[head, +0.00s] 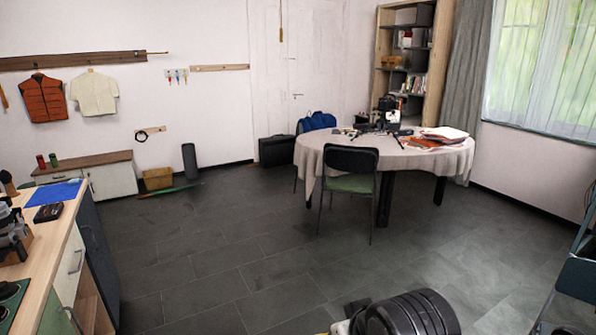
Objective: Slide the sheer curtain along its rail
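The sheer curtain (535,65) hangs over the window at the upper right. It is pale and thin, and greenish light shows through it. A thicker grey curtain (465,75) hangs at its left edge. The rail is above the top of the picture and hidden. A dark ribbed, rounded part of my own body shows at the bottom edge. My gripper's fingers are not in view.
A round table (315,160) with a pale cloth stands between me and the back corner, with a green chair (349,178) in front. A counter (62,235) runs along the left. A dark teal object (580,275) stands at the right edge. The tiled floor between is clear.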

